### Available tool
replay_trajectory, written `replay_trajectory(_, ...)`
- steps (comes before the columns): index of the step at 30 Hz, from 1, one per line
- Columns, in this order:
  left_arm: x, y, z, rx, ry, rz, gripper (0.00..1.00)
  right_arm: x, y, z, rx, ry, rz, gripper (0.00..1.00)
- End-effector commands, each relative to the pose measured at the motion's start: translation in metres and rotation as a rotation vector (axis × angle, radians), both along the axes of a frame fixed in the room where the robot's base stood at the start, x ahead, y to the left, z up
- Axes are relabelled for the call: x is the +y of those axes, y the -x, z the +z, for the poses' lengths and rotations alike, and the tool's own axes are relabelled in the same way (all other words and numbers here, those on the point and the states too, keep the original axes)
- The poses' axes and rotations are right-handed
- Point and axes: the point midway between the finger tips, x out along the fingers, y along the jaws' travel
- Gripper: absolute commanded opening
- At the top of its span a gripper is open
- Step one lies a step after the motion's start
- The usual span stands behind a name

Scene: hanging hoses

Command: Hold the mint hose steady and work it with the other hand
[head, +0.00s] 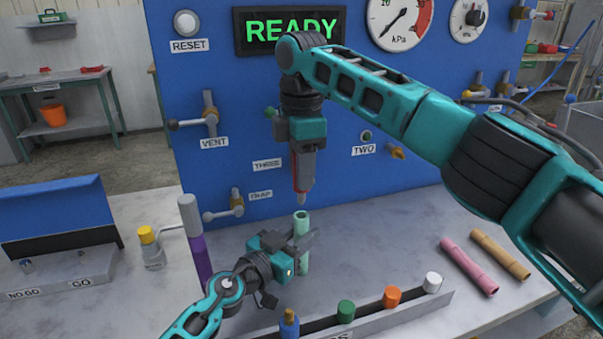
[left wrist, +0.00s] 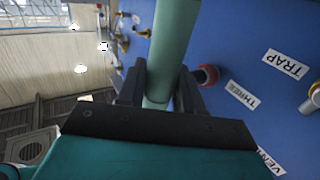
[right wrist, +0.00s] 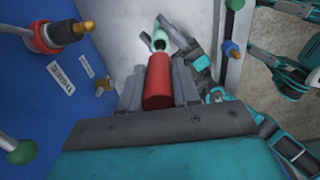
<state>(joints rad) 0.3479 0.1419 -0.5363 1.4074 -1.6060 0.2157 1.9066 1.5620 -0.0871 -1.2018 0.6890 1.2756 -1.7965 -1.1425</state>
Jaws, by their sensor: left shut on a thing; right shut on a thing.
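The mint hose (head: 302,225) stands roughly upright over the bench, its open upper end showing. My left gripper (head: 300,245) is shut around it below that end; the hose also crosses between its fingers in the left wrist view (left wrist: 173,45). My right gripper (head: 302,150) is shut on a red cylindrical tool (head: 303,172) with a pale tip pointing down. The tip is just above the hose's open end and looks apart from it in the head view. In the right wrist view, the red tool (right wrist: 158,82) partly hides the hose (right wrist: 160,42).
A blue panel (head: 215,90) with valves and labels stands behind. A rack (head: 375,322) with coloured plugs is in front. A pink hose (head: 468,266) and a tan hose (head: 500,254) lie at right. A purple post (head: 197,258) stands left of my left gripper.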

Motion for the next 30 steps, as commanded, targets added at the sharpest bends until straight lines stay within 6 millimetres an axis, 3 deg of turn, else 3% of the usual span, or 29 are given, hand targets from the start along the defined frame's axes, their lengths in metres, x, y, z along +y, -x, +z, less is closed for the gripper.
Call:
replay_trajectory(17, 0.000, 0.000, -0.001, 0.002, -0.001, 0.000, 0.04, 0.000, 0.000, 0.009, -0.002, -0.001, 0.000, 0.00)
replay_trajectory(30, 0.000, 0.000, -0.001, 0.002, -0.001, 0.000, 0.04, 0.000, 0.000, 0.033, -0.002, 0.000, 0.000, 0.00)
